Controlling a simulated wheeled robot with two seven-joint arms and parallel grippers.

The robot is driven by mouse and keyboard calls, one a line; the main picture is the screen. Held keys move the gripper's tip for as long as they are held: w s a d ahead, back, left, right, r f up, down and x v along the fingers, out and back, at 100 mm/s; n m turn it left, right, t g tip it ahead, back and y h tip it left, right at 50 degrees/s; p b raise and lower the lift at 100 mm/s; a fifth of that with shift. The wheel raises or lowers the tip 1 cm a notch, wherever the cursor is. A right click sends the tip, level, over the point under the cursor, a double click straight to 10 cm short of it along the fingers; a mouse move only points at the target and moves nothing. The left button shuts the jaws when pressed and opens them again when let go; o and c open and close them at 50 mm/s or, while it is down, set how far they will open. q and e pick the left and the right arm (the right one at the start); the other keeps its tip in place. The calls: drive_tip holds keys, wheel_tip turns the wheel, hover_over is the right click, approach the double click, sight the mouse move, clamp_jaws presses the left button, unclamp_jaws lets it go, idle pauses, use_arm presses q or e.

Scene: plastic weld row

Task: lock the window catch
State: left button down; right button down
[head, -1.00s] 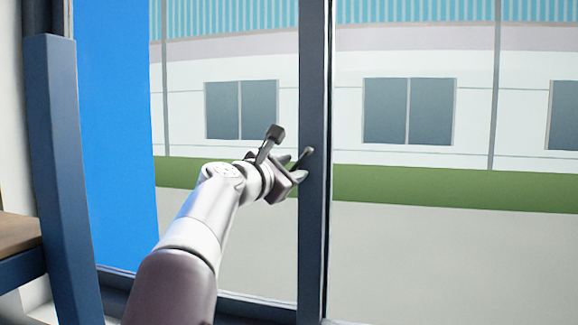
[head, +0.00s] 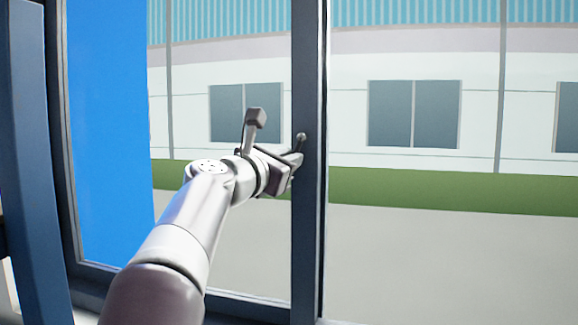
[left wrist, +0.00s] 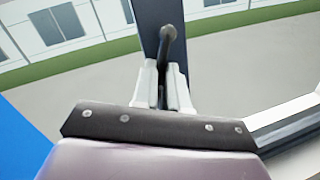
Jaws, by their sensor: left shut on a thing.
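The window catch (head: 301,137) is a small dark lever with a rounded knob on the dark upright window frame bar (head: 309,230). My left gripper (head: 293,160) is at the bar, with its fingers shut on the catch lever. In the left wrist view the catch (left wrist: 168,34) sticks up beyond the two pale fingertips (left wrist: 161,85), its knob clear of them and in front of the bar. The lever's lower part and pivot are hidden by the fingers and the hand. My right gripper is not in view.
Glass panes lie on both sides of the bar, with a building (head: 350,110) and grass outside. A blue panel (head: 108,140) shows at the left through the window. A dark blue post (head: 38,170) stands at the near left.

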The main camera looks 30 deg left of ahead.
use_arm(q)
drive_tip(key=shift+w+d+f+n+t+y+b, duration=0.15)
drive_tip(key=shift+d+n, duration=0.1)
drive_tip(key=shift+n, duration=0.55)
drive_tip(key=shift+d+f+n+t+y+b, duration=0.1)
drive_tip(key=shift+d+n+b, duration=0.15)
drive_tip(key=shift+n, duration=0.55)
drive_tip(key=shift+w+d+f+n+t+y+b, duration=0.15)
drive_tip(key=shift+d+n, duration=0.1)
drive_tip(key=shift+n, duration=0.55)
drive_tip(key=c, duration=1.3)
unclamp_jaws()
drive_tip(key=shift+o, duration=0.8)
drive_tip(key=shift+w, duration=0.15)
drive_tip(key=s+f+b, duration=0.2)
drive_tip(key=s+b, duration=0.3)
drive_tip(key=s, duration=0.7)
drive_tip(key=shift+s+d, duration=0.25)
drive_tip(key=shift+d, duration=0.05)
